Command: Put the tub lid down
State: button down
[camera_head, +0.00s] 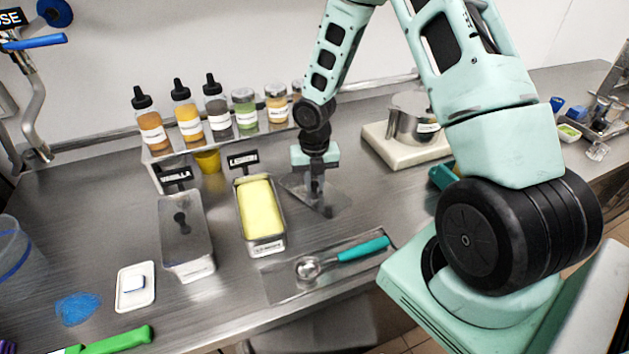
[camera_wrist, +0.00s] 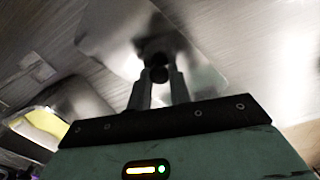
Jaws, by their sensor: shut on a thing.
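The tub lid (camera_wrist: 125,35) is a grey, shiny plate with a dark knob (camera_wrist: 158,72). In the wrist view my gripper (camera_wrist: 158,78) is shut on the knob. In the head view my gripper (camera_head: 316,190) points down at the steel counter, right of the open tub (camera_head: 267,247) of yellow ice cream. The lid (camera_head: 327,203) shows around the fingertips, low over the counter; I cannot tell whether it touches. The open tub also shows in the wrist view (camera_wrist: 85,97).
A closed tub (camera_head: 187,243) with a knobbed lid stands left of the open one. A teal-handled scoop (camera_head: 350,252) lies in front on a tray (camera_head: 285,290). A steel pot (camera_head: 408,118) on a pale base stands behind right. Several bottles (camera_head: 190,125) line the back.

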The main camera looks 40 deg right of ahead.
jog(key=shift+f, duration=0.2)
jog(key=c, duration=1.3)
grip_release()
jog(key=shift+r, duration=0.15)
